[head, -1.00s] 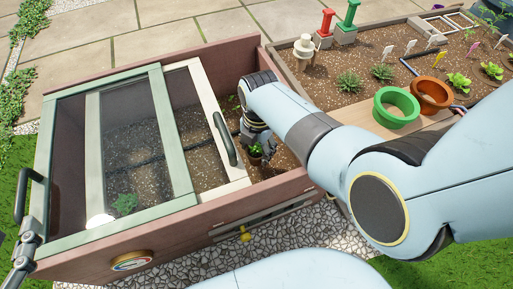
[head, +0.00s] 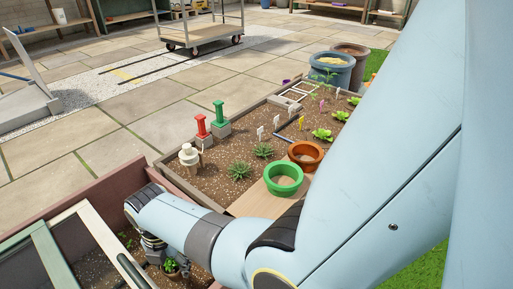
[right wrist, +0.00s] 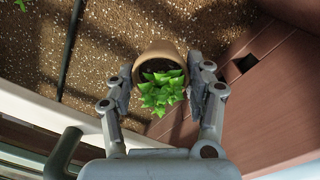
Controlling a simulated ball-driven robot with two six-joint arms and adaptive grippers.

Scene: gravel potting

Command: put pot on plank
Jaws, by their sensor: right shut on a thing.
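My right gripper (head: 160,262) is low in the head view, inside the wooden cold frame. It is shut on a small terracotta pot (head: 171,271) with a green leafy plant. In the right wrist view the pot (right wrist: 157,53) sits between the two fingers (right wrist: 165,82), above brown gravelly soil; I cannot tell whether it touches the soil. A pale wooden plank (head: 262,202) lies across the planting bed beyond my right arm. A green ring-like pot (head: 284,180) and an orange-brown one (head: 305,154) stand on or by it. My arm hides part of the plank. My left gripper is not in view.
The cold frame's wooden wall (head: 108,205) and its sliding glazed lid (head: 75,245) are close to my right gripper. Red (head: 201,127) and green (head: 219,112) posts, a cream jar-like object (head: 188,155) and several plants stand in the bed. A cart (head: 203,30) stands on the paving behind.

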